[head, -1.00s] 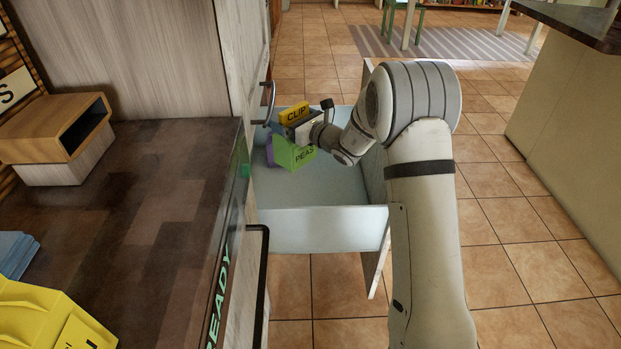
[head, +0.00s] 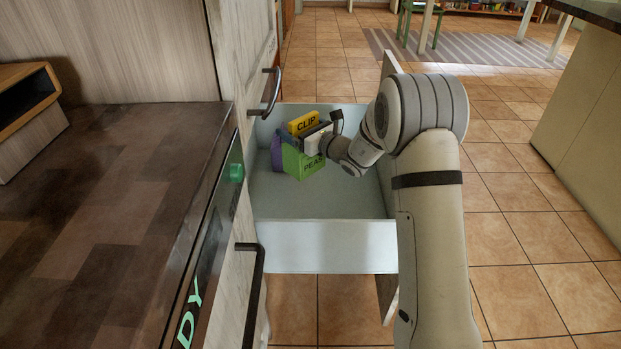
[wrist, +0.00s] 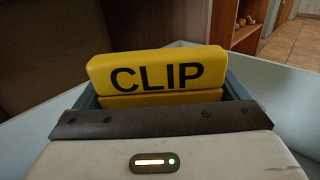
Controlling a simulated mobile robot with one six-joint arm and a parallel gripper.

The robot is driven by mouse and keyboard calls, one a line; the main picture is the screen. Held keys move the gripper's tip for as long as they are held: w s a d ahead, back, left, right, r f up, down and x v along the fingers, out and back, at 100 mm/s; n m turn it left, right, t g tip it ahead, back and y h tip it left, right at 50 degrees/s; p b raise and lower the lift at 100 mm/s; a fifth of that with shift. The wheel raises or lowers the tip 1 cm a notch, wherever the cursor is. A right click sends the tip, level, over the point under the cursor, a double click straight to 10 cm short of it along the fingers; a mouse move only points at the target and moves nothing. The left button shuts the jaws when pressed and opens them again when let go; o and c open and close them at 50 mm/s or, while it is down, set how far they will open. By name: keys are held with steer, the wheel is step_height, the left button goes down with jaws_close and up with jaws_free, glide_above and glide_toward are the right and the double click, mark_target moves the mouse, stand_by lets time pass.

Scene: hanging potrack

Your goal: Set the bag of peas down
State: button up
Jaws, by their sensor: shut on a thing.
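The green bag of peas (head: 304,162), marked PEAS, is inside the pale open drawer (head: 322,200), toward its left side. I cannot tell whether its underside touches the drawer floor. A yellow clip (head: 304,122), marked CLIP, is at the bag's upper edge; it also shows just beyond the jaws in the wrist view (wrist: 158,74). My gripper (head: 312,138) comes in from the right and is shut on the clip. The fingertips are mostly hidden in the head view. The bag does not show in the wrist view.
A purple thing (head: 277,153) is just left of the bag, partly hidden. The drawer floor in front of the bag is bare. A dark wood counter (head: 110,180) and a cabinet with a black handle (head: 271,92) bound the left. Tiled floor lies right.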

mark_target(313, 160)
step_height(313, 160, down, 8)
steer(key=b, duration=0.3)
steer(key=shift+d+f, duration=0.1)
steer(key=shift+f, duration=0.15)
steer(key=shift+f+b, duration=0.65)
steer(key=shift+f, duration=0.05)
steer(key=o, duration=1.4)
steer(key=shift+c, duration=0.2)
steer(key=shift+r, duration=0.15)
steer(key=shift+r+p, duration=0.3)
steer(key=shift+p, duration=0.15)
steer(key=shift+r+p, duration=0.45)
steer(key=shift+r, duration=0.05)
steer(key=v, duration=0.2)
steer(key=p+v, duration=0.1)
steer(key=v, duration=0.4)
steer(key=shift+s+d+f+p, duration=0.2)
steer(key=shift+f+p, duration=0.1)
steer(key=shift+p, duration=0.1)
steer(key=shift+r, duration=0.1)
